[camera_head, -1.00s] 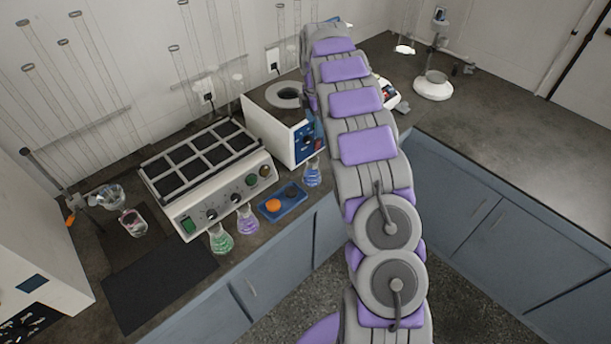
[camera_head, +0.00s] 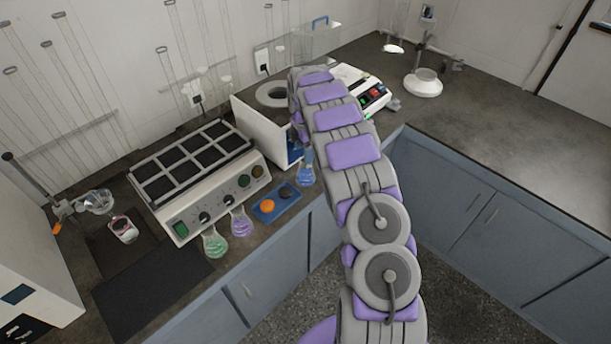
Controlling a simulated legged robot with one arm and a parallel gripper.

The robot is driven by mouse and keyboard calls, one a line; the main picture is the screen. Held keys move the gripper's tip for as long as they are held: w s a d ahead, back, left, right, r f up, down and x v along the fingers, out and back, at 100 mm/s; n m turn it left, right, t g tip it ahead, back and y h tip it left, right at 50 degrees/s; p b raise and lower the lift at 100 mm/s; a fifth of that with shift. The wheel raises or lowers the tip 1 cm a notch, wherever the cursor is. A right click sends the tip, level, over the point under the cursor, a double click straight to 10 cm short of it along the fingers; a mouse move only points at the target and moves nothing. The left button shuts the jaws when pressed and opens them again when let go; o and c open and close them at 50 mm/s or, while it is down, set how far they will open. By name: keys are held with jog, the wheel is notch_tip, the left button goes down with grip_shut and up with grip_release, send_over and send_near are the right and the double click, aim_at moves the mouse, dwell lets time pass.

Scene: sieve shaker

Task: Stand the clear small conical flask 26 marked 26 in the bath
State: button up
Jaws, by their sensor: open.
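The bath appears to be the white box with a round opening in its top (camera_head: 262,118) at the back; my arm covers part of its blue front. Three small conical flasks stand along the counter's front: one with green liquid (camera_head: 215,245), one with purple (camera_head: 241,223) and one with blue (camera_head: 306,171). I cannot read any number on them, and I cannot make out a clear flask marked 26. My arm reaches over the counter and bends down beside the bath; its gripper is hidden behind the arm.
A hotplate unit with several dark squares (camera_head: 200,212) stands left of the bath. A blue tray (camera_head: 275,206) lies before it. A glass beaker (camera_head: 123,229) and dark mat (camera_head: 150,285) are left. A device with red buttons (camera_head: 375,93) stands right; the right counter is mostly clear.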

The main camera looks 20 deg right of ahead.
aim_at(306, 169)
jog(key=shift+f, duration=0.5)
jog(key=f, duration=0.1)
jog(key=f+b, duration=0.1)
jog(key=f, duration=0.2)
jog(key=shift+d+f+b, duration=0.15)
jog(key=shift+d+b, duration=0.15)
jog(key=shift+d, duration=0.05)
jog(key=shift+a, duration=0.1)
jog(key=shift+c, duration=0.4)
jog(key=shift+a, duration=0.1)
jog(key=shift+c, duration=1.4)
grip_shut()
